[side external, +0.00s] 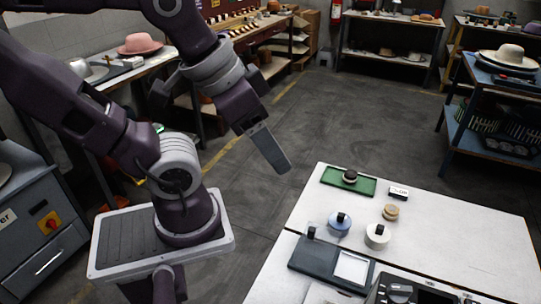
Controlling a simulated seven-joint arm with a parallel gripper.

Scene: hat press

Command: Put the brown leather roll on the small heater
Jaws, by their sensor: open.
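A small dark brown roll (350,176), which looks like the brown leather roll, sits on a green mat (329,181) at the back left of the white table. A tan round piece (391,212) lies in front of it to the right. I cannot tell for sure which thing is the small heater; a dark flat unit (312,258) with a white square panel lies at the table's front left. My gripper (281,167) is open and empty, pointing down, left of the table and apart from everything on it. The gap between its fingers is hidden from this side.
A blue round piece (339,224) and a white one (377,237), both with black tops, stand between mat and dark unit. A small label block (399,193) lies near the mat. A black device (402,292) is at the front. The table's right side is clear.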

